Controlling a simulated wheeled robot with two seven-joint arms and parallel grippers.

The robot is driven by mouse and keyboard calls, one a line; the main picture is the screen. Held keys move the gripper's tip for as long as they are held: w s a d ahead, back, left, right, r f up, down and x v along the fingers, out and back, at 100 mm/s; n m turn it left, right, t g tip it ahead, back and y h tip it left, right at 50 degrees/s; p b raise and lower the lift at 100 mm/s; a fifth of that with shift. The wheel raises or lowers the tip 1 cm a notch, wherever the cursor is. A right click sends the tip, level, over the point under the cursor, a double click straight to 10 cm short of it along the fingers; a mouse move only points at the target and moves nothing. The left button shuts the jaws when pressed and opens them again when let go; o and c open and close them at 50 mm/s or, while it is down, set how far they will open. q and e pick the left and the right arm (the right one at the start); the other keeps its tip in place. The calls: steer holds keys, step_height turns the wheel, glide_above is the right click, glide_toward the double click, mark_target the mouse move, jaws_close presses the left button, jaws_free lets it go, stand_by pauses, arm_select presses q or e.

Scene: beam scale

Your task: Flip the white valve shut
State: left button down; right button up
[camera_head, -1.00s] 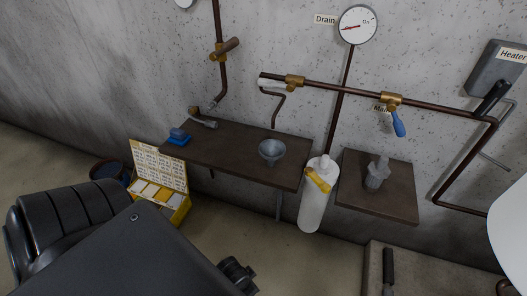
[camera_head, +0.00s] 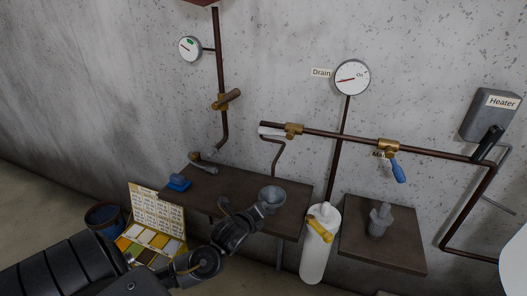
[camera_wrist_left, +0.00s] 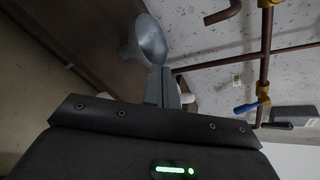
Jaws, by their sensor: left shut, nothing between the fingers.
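The white valve handle (camera_head: 270,131) points left from its brass body (camera_head: 293,129) on the wall pipe, lying along the pipe. My left gripper (camera_head: 270,207) is below it, at the shelf's front, overlapping the grey funnel (camera_head: 272,194) in the head view. In the left wrist view the fingers (camera_wrist_left: 164,86) are shut and empty, with the funnel (camera_wrist_left: 147,40) just beyond them. I cannot tell whether they touch it. A white patch beside the fingers there is too small to identify. My right gripper is not in view.
A dark shelf (camera_head: 205,190) lies below the pipe. A blue-handled valve (camera_head: 398,171) sits to the right. A white cylinder (camera_head: 315,262) stands below, beside a second shelf (camera_head: 365,254). A Drain gauge (camera_head: 352,78) and Heater box (camera_head: 490,115) are on the wall.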

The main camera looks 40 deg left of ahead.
mark_target(274, 133)
arm_select(q)
steer(key=w+a+r+m+t+y, duration=0.2)
steer(key=w+a+r+m+t, duration=0.2)
steer(key=r, duration=0.8)
steer(key=w+a+m, duration=0.2)
steer(key=a+m, duration=0.2)
steer(key=m, duration=0.1)
steer(key=shift+a+y, duration=0.2)
steer(key=shift+y, duration=0.2)
steer(key=p+x, duration=0.2)
steer(key=x, duration=0.8)
steer(key=shift+p, duration=0.4)
steer(key=shift+r, duration=0.1)
